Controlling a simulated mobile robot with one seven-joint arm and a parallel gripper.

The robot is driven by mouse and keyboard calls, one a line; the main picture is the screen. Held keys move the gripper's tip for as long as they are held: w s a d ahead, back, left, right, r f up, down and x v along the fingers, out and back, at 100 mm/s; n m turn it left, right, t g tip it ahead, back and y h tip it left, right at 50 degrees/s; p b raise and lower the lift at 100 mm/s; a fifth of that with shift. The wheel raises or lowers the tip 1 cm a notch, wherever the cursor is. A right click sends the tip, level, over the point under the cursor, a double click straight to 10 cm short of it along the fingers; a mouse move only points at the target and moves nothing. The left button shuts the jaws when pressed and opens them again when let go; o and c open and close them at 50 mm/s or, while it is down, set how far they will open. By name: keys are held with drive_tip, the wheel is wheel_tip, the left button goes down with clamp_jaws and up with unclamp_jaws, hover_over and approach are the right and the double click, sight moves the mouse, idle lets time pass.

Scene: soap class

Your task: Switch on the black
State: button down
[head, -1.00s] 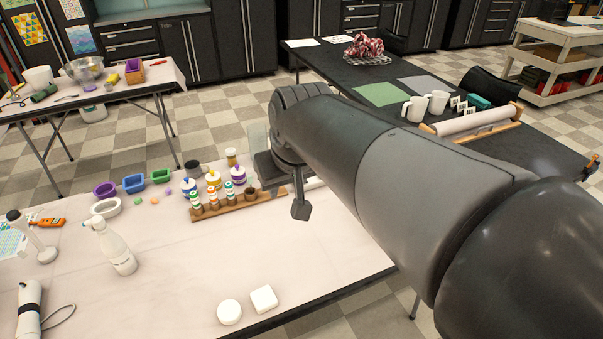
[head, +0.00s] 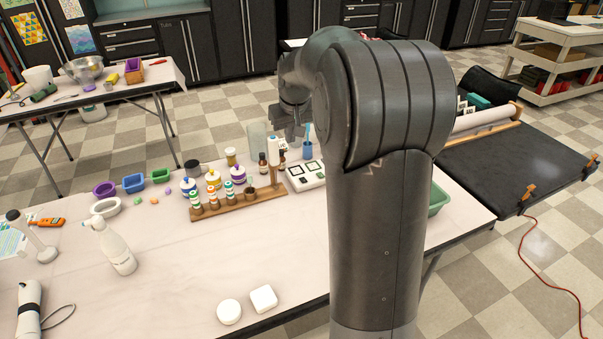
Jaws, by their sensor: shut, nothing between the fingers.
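The task names only "the black", and I cannot tell which thing that is. Dark things on the near table include a small black-lidded jar (head: 192,168) behind the paint bottles and a white panel (head: 305,175) with dark square patches right of the wooden rack. My gripper (head: 293,136) is shut and empty. It hangs in the air at the end of my arm, in the picture just above the small bottles and the white panel. My arm hides part of the table's right side.
The near table (head: 170,290) holds a wooden rack (head: 240,202) of small bottles, a white spray bottle (head: 115,250), two white blocks (head: 263,298), coloured moulds (head: 133,183) and a blue cup (head: 307,151). A green tray (head: 438,198) is partly behind my arm.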

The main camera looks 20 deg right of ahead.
hover_over(304, 181)
drive_tip(key=s, duration=0.3)
wheel_tip(304, 181, down, 14)
drive_tip(key=shift+w+r+g, duration=0.1)
drive_tip(key=shift+w+g, duration=0.05)
drive_tip(key=shift+g, duration=0.25)
drive_tip(key=x, duration=0.8)
drive_tip(key=s+x, duration=0.1)
drive_tip(key=x, duration=0.3)
drive_tip(key=shift+a+f, duration=0.2)
drive_tip(key=shift+f, duration=0.85)
drive_tip(key=shift+s+f, duration=0.15)
drive_tip(key=shift+f, duration=0.2)
